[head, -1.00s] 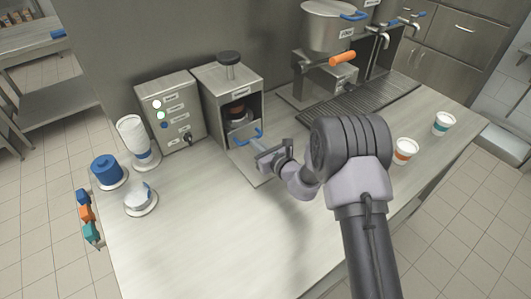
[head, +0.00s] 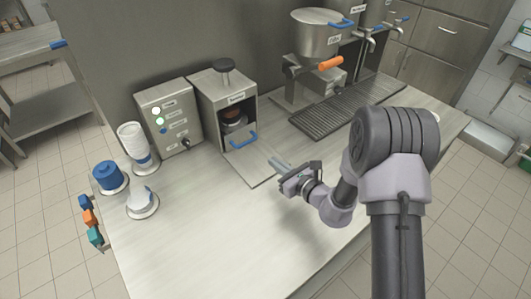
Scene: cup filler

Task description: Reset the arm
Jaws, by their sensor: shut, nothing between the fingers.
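My gripper (head: 277,165) is shut and empty. It is above the counter (head: 190,240), in front of the metal machine (head: 209,95) with a black knob on top. It is apart from that machine's blue handle (head: 243,140), to the handle's lower right. A dark, reddish item (head: 234,120) sits inside the machine's open front; its details are hard to make out. My arm covers the right part of the counter.
A control box (head: 166,115), stacked white cups (head: 133,141), a blue round item (head: 106,176) and a white item on a round base (head: 141,200) stand at left. A pot (head: 320,35), an orange handle (head: 330,63) and a drip grate (head: 335,110) are behind. The front counter is clear.

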